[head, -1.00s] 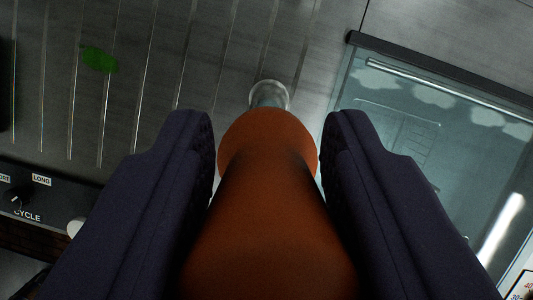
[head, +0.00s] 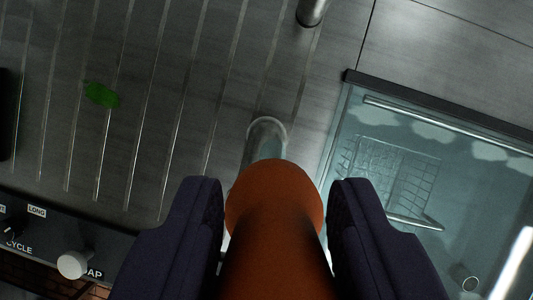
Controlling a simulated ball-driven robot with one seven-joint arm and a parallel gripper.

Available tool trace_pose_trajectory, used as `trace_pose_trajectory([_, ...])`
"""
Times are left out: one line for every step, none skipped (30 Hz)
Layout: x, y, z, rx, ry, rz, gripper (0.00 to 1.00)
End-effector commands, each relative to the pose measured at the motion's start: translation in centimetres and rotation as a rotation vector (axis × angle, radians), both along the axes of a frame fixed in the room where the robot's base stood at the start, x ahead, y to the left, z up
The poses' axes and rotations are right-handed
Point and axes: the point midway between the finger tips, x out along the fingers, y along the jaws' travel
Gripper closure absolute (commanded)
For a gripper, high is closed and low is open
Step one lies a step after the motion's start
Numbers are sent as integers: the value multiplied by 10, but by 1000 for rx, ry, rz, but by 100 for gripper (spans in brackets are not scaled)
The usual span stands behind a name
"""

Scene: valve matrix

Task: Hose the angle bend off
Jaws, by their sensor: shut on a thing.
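My gripper (head: 276,190) has two dark navy fingers, shut on a rounded orange-brown handle-like thing (head: 274,205) that runs down out of the picture. Past its far end a pale, shiny, rounded metal or glass piece (head: 267,133) shows. I cannot tell whether it is joined to the orange-brown thing or lies behind it. I see no water stream. A metal tube end (head: 312,10) shows at the top edge. I cannot tell for certain which thing is the angle bend.
A grey ridged metal surface (head: 175,60) fills the left, with a small green patch (head: 101,95) on it. A glass-covered basin or box with a dark rim (head: 440,100) is at right. A dark panel (head: 120,248) with a white knob (head: 72,265) is at lower left.

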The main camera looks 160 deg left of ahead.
Motion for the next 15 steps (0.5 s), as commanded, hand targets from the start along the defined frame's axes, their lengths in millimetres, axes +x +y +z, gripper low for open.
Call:
trace_pose_trajectory([0,0,2,0,-1,0,100])
trace_pose_trajectory([0,0,3,0,-1,0,100])
trace_pose_trajectory([0,0,5,0,-1,0,100])
trace_pose_trajectory([0,0,8,0,-2,0,100])
trace_pose_trajectory([0,0,11,0,-2,0,100])
trace_pose_trajectory([1,0,15,0,-2,0,100])
trace_pose_trajectory([1,0,19,0,-3,0,100])
trace_pose_trajectory([1,0,23,0,-3,0,100])
trace_pose_trajectory([1,0,28,0,-3,0,100])
trace_pose_trajectory([1,0,32,-1,-3,1,100])
trace_pose_trajectory([1,0,35,-1,-3,1,100])
trace_pose_trajectory([1,0,40,-1,-2,1,100])
trace_pose_trajectory([1,0,44,-1,-2,1,100])
trace_pose_trajectory([1,0,47,0,-2,0,100])
trace_pose_trajectory([0,0,50,0,-2,0,100])
